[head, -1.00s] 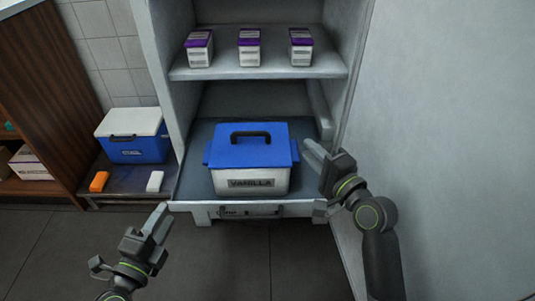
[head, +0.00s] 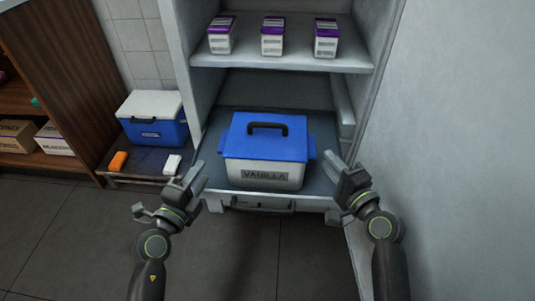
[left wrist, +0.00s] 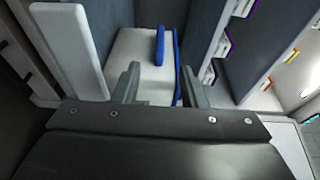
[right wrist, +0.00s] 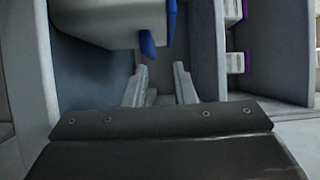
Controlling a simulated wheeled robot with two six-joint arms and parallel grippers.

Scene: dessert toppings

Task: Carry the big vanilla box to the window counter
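The big vanilla box (head: 265,177) is white with a blue lid, a black top handle and side grips. It sits on the lower shelf of the grey cabinet. My left gripper (head: 186,183) is open and empty, just left of the box. My right gripper (head: 346,180) is open and empty, just right of the box. The box also shows in the left wrist view (left wrist: 145,50), ahead of the left fingers. In the right wrist view the box (right wrist: 105,22) and a blue side grip are ahead of the right fingers. The window counter is not in view.
A blue and white cooler (head: 155,122) with an orange block (head: 118,161) and a white block (head: 172,164) is at left. A wall (head: 460,150) closes the right side.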

